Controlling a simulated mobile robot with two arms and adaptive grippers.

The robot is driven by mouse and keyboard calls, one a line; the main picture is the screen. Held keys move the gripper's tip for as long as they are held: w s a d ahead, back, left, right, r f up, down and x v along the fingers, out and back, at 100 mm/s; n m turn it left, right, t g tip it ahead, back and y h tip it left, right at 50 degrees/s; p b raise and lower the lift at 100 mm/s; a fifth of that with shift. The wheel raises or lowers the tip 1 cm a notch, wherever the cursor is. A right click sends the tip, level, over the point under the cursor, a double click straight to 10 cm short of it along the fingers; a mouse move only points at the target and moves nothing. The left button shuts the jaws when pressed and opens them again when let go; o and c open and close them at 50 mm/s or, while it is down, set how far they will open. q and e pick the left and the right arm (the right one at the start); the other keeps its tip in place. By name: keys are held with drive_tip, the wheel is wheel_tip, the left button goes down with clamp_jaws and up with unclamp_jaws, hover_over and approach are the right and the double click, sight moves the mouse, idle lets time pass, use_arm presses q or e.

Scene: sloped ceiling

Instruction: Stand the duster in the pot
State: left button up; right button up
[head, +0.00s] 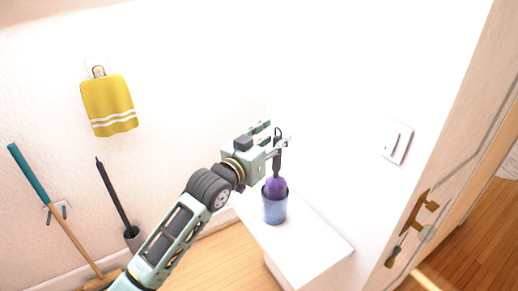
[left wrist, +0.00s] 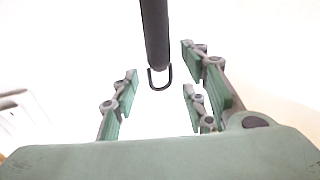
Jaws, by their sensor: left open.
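The duster (head: 276,187) has a purple head and a dark handle with a hook-shaped end. It stands roughly upright, head down, with the lower part of the head inside the blue pot (head: 274,210). The pot stands on a white ledge. My left gripper (head: 281,143) is at the top of the handle, above the pot, with its jaws apart. In the left wrist view the dark handle (left wrist: 155,35) and its hook show beyond and between the open fingers (left wrist: 162,85). The pot is out of that view. My right gripper does not show.
The white ledge (head: 318,240) has bare room right of the pot. A yellow towel (head: 108,105) hangs on the left wall. A teal-handled broom (head: 50,205) and a dark-handled brush (head: 115,200) stand at left. A door with a brass handle (head: 412,222) is at right.

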use_arm(q)
drive_tip(key=v, duration=1)
drive_tip(key=shift+w, duration=0.1)
